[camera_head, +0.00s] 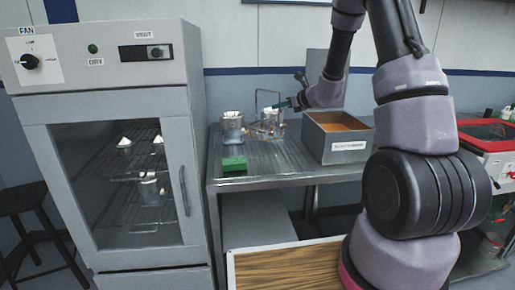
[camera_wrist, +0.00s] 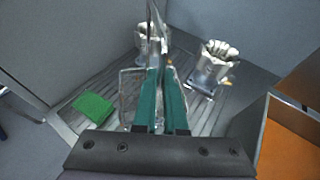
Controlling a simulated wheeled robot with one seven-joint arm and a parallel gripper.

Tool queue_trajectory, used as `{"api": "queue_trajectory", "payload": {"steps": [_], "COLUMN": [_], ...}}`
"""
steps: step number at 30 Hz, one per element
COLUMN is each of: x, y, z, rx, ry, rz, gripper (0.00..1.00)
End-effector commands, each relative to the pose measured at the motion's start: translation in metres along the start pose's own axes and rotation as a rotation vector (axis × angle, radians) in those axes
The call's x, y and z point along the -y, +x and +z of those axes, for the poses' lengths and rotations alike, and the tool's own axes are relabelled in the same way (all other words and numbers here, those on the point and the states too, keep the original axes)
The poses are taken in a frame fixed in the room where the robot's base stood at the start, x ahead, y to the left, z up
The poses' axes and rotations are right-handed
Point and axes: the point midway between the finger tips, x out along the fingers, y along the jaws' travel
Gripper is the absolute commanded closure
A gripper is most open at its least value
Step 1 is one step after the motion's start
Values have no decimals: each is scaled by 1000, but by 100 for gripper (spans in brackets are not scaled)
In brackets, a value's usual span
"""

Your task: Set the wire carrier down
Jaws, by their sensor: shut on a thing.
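My gripper (camera_head: 291,103) is over the metal bench, its teal fingers shut on the wire carrier (camera_head: 258,97). In the wrist view the fingers (camera_wrist: 162,98) point away from the camera, and the carrier's thin wire frame (camera_wrist: 122,88) shows beside and beyond them. The carrier is low over the bench; I cannot tell whether its base touches the top. Two grey cups with whitish pieces stand close by, a left one (camera_head: 232,127) and a right one (camera_head: 271,117). I cannot tell whether either cup is inside the carrier.
A green block (camera_head: 234,164) lies at the bench's front left, also in the wrist view (camera_wrist: 94,107). A grey bin with an orange inside (camera_head: 338,124) stands to the right. A glass-door cabinet (camera_head: 112,75) stands left of the bench. Slatted bench top (camera_head: 285,168) is free in front.

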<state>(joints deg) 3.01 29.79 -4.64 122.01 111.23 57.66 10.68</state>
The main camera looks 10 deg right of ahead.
Motion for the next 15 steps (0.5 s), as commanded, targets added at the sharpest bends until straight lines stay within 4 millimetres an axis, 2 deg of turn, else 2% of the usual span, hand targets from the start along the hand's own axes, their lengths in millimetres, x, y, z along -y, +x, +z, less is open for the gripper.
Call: {"api": "queue_trajectory", "payload": {"steps": [2,9,15], "x": [1,0,0], "y": [5,23,29], "z": [-4,-44,-58], "rx": [1,0,2], "ry": [-2,-3,-5], "rz": [8,12,11], "gripper": [100,100,100]}}
